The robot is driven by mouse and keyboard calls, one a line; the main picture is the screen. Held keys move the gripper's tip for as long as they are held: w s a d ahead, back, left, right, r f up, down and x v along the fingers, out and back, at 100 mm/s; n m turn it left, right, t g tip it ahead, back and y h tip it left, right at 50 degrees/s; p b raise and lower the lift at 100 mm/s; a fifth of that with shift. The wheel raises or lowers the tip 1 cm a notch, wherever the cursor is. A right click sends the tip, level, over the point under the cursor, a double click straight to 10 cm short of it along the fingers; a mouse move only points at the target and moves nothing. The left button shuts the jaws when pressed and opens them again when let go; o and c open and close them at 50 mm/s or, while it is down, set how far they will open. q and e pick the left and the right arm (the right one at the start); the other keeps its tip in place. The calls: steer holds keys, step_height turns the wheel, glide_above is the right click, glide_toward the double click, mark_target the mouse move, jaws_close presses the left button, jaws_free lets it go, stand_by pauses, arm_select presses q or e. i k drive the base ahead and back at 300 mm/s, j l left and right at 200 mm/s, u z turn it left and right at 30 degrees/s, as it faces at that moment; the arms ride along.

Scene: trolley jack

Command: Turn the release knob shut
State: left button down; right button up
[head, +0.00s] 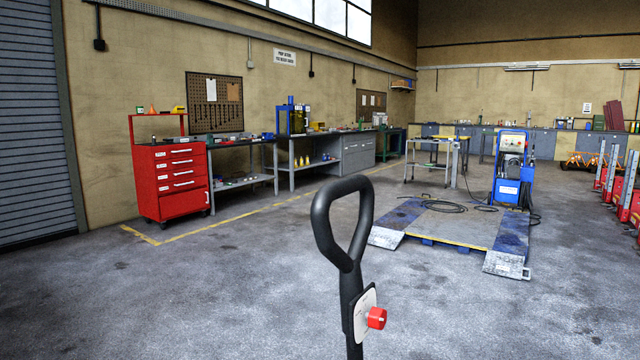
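The release knob (377,318) is small and red. It sits on a pale plate (364,312) fixed to the black jack handle (349,285), at the bottom middle of the head view. The handle stands upright, leans slightly, and ends in a loop grip (322,225) at the top. The knob's turned position cannot be told from here. The jack's body is below the picture and hidden. Neither of my grippers shows in the head view.
A red tool cabinet (172,180) and workbenches (245,165) line the left wall. A low platform (455,232) with a blue machine (510,170) stands behind the handle to the right. Red equipment (625,200) stands at the right edge. The concrete floor around the handle is clear.

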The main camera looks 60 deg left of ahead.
mark_target(377, 318)
steer(key=u, duration=1.95)
